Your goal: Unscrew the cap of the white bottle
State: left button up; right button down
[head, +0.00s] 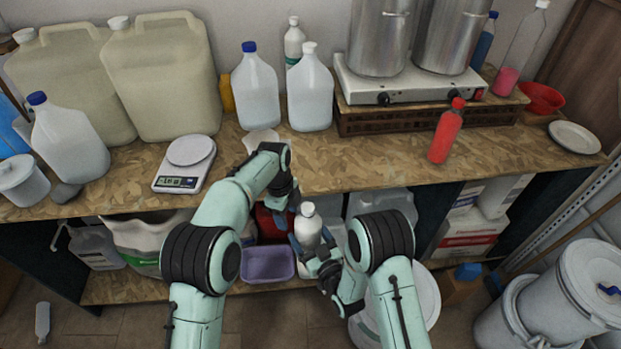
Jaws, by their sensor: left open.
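The white bottle (308,228) is upright in front of the counter's front edge, below its top. Its white cap (307,209) is on top of it. My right gripper (313,245) reaches up from below with its fingers on both sides of the bottle's body and appears to hold it. My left gripper (284,212) points down just left of the bottle's top, open and empty. Its fingers look close to the cap but not closed around it; whether they touch the bottle is unclear.
The wooden counter (350,165) holds a kitchen scale (186,162), several jugs, a red bottle (446,132) and a hot plate (400,85) with steel pots. A purple tub (267,264) sits on the shelf below. White drums (575,290) stand at the right.

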aim_at(311, 206)
pick_arm(q)
jog(key=s+d+r+m, duration=0.1)
jog(key=d+r+m, duration=0.1)
jog(key=r, duration=0.3)
jog(key=s+d+r+m, duration=0.1)
jog(key=d+r+m, duration=0.1)
jog(key=r, duration=0.4)
jog(key=s+d+r+m, duration=0.1)
jog(key=d+r+m, duration=0.1)
jog(key=r, duration=0.4)
jog(key=shift+s+m+y, duration=0.35)
jog(key=shift+m+y, duration=0.05)
jog(key=shift+m, duration=0.4)
jog(key=shift+d+f, duration=0.1)
jog(key=shift+f, duration=3.7)
grip_shut()
